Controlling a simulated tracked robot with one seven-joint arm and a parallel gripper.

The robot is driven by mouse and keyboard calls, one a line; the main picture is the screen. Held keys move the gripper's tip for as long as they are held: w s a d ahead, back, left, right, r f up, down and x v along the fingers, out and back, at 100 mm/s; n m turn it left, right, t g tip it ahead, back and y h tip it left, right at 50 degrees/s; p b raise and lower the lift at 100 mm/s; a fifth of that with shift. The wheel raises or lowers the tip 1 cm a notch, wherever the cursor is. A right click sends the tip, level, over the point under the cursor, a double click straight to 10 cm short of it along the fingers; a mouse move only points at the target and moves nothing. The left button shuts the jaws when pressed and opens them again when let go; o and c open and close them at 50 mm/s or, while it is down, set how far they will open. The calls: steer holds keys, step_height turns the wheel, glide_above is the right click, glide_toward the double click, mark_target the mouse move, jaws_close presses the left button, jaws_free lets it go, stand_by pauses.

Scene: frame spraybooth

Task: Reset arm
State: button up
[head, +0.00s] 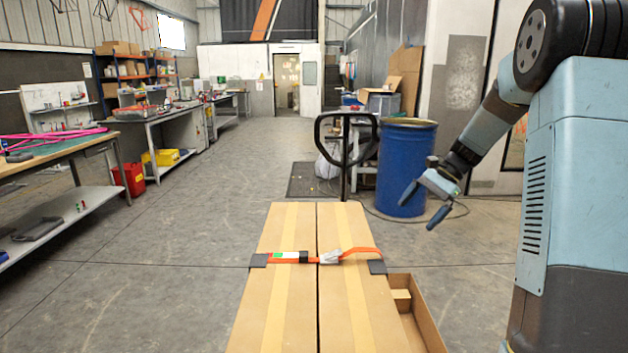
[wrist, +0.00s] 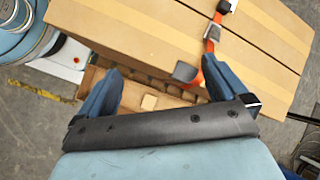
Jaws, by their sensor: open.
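My arm reaches in from the right in the head view. My gripper (head: 424,206) hangs at its end with two blue fingers spread apart and nothing between them. It is in front of the blue drum and to the right of the long cardboard boxes (head: 285,225). In the wrist view my gripper (wrist: 160,95) is open, with its fingers on either side of a narrow open cardboard tray. The boxes (wrist: 140,45) lie beyond the fingers in that view, and I see no contact with them.
An orange strap (head: 360,252) with dark corner guards crosses the boxes. An open cardboard tray (head: 428,325) lies along their right side. A blue drum (head: 404,170) and a black handle (head: 345,130) stand behind. Workbenches (head: 60,150) line the left. The floor left of the boxes is clear.

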steer(key=s+a+r+n+t+h, duration=0.1)
steer(key=s+a+r+n+h, duration=0.15)
steer(key=s+r, duration=0.4)
steer(key=s+a+r+n+t+h, duration=0.1)
steer(key=s+a+r+n+h, duration=0.2)
steer(key=s, duration=0.7)
steer(key=s+r+n+t+h, duration=0.1)
steer(key=s+n+t, duration=0.3)
steer(key=s, duration=1.2)
steer(key=shift+s+d+r+n, duration=0.15)
steer(key=shift+s+d+n, duration=0.1)
steer(key=shift+n, duration=0.4)
steer(key=shift+h, duration=0.25)
steer(key=shift+c, duration=0.3)
